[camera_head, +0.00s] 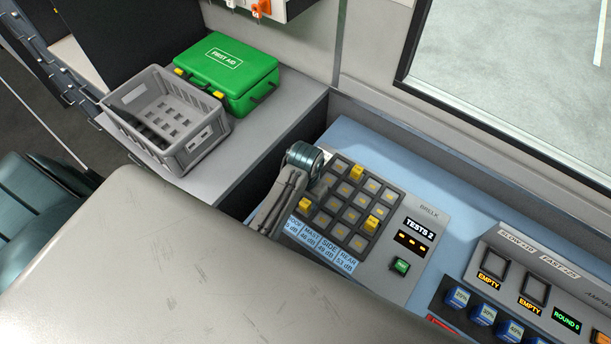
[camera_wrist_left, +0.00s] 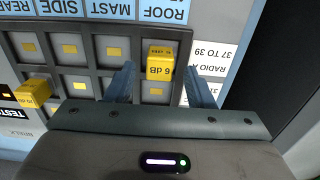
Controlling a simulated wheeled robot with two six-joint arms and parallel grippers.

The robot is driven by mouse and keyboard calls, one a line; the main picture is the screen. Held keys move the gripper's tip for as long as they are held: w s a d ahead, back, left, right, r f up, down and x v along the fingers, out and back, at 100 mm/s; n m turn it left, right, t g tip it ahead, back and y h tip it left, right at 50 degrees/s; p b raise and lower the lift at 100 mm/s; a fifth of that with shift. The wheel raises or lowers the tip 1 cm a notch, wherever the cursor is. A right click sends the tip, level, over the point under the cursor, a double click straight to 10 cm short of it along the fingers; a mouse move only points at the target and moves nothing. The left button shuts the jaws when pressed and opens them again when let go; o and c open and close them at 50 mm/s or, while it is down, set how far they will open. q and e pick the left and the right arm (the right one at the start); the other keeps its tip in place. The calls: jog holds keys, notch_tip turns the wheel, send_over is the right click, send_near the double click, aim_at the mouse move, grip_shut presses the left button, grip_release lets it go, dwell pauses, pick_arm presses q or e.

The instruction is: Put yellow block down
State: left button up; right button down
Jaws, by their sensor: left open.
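The yellow block (camera_wrist_left: 160,58), marked 6 dB, stands in the ROOF column of the dark key grid (camera_wrist_left: 102,66). It also shows in the head view (camera_head: 305,204), upright in the row beside the column labels. My left gripper (camera_wrist_left: 160,72) is open in the left wrist view. One finger is on each side of the block, with visible gaps. The block's lower part is partly hidden. In the head view my left arm reaches the grid's left edge, and its fingertips are hard to make out. My right gripper is not in view.
Two other yellow blocks (camera_head: 357,171) (camera_head: 371,223) stand in the grid. A green button (camera_head: 401,265) is right of it. A grey crate (camera_head: 172,137) and a green first-aid case (camera_head: 232,68) sit on the left counter. Blue knobs (camera_head: 483,314) are at lower right.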

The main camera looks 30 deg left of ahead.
aim_at(306, 202)
pick_arm(q)
notch_tip(306, 202, up, 6)
jog(key=shift+w+f+b, duration=0.1)
jog(key=shift+f+b, duration=0.05)
jog(key=shift+b, duration=0.65)
notch_tip(306, 202, up, 3)
jog(key=shift+r+p, duration=0.2)
jog(key=shift+p, duration=0.6)
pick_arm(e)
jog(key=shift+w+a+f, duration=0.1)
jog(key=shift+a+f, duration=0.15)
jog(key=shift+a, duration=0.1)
